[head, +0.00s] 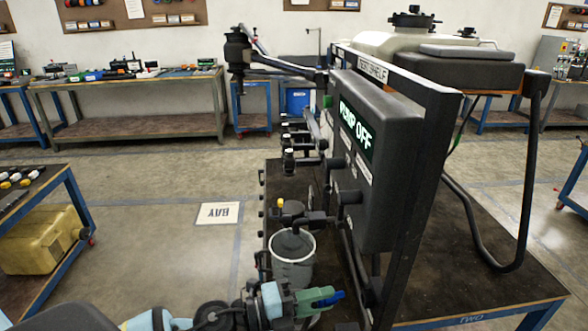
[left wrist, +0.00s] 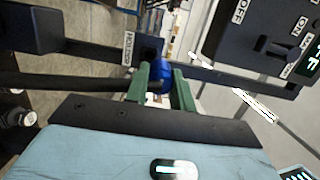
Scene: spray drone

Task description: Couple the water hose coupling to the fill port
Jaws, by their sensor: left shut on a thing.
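My left gripper (head: 322,298) is low in the head view, at the near side of the rack, with green fingers. It is shut on a blue part, which I take to be the water hose coupling (head: 336,296). In the left wrist view the blue coupling (left wrist: 162,76) sits between the two green fingers (left wrist: 161,92), beside a dark bracket with a small white label. A white tank (head: 385,46) with a black cap (head: 413,19) stands behind the rack; I cannot tell which part is the fill port. My right gripper is not in view.
A dark control box (head: 375,150) reading "PUMP OFF" hangs on the upright frame (head: 428,180). A pale bucket (head: 292,272) stands just behind my left gripper. Dark rods and arms stick out left of the frame. Open floor lies left, around the BAY sign (head: 219,213).

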